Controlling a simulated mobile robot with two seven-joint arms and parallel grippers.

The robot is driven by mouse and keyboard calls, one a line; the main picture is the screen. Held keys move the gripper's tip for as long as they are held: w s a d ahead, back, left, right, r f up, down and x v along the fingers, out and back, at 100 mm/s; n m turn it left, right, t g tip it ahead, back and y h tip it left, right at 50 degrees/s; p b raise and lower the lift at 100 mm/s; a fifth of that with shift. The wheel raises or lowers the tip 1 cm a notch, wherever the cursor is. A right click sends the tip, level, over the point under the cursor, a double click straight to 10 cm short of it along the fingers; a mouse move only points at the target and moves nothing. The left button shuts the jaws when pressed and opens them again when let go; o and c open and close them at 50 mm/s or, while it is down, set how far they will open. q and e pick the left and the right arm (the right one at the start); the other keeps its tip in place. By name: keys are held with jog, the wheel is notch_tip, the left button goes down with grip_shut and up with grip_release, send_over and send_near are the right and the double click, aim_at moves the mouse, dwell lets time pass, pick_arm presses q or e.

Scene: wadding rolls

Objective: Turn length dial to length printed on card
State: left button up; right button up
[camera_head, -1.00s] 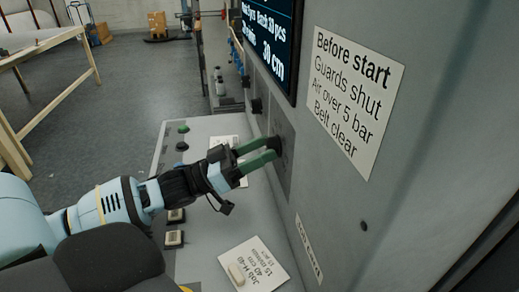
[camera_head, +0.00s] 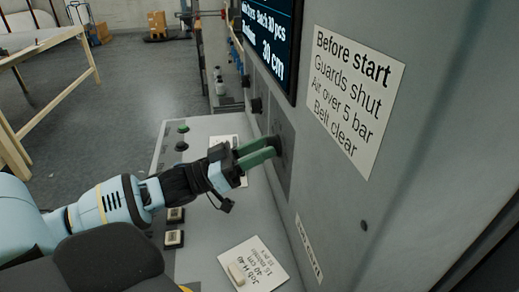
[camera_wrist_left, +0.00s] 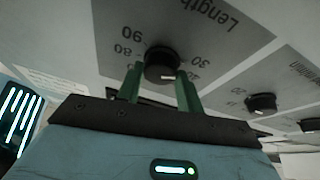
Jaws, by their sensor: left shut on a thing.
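The black length dial (camera_wrist_left: 162,62) shows in the left wrist view on a grey panel marked "Length". Numbers 30, 40, 80 and 90 show around it. A white mark sits on its near side; I cannot tell exactly which number it points to. My left gripper (camera_head: 275,147) has its green fingers on either side of the dial, shut on it; they also show in the wrist view (camera_wrist_left: 161,80). In the head view the fingers largely hide the dial. The job card (camera_head: 260,268) lies on the sloped desk and reads "Job H-40" and "40 cm". My right gripper is out of view.
The screen (camera_head: 268,38) above the dial shows "30 cm". A notice (camera_head: 352,95) is on the machine's wall. Another black knob (camera_wrist_left: 262,103) stands beside the dial. Buttons (camera_head: 183,128) line the desk's left edge.

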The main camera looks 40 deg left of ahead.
pick_arm(q)
jog(key=shift+w+a+m+g+h+b, duration=0.15)
jog(key=shift+m+g+h, duration=0.5)
jog(key=shift+m, duration=1.05)
jog(key=shift+s+d+m+g+h+b, duration=0.1)
jog(key=shift+m+g+h, duration=0.25)
jog(key=shift+m+g, duration=0.95)
jog(key=shift+w+a+m+g+h+b, duration=0.15)
jog(key=shift+m+g+h, duration=0.3)
jog(key=shift+m, duration=1.65)
jog(key=shift+s+d, duration=0.1)
jog(key=o, duration=1)
jog(key=shift+p+v, duration=0.3)
jog(key=shift+v, duration=3.65)
jog(key=shift+d, duration=0.1)
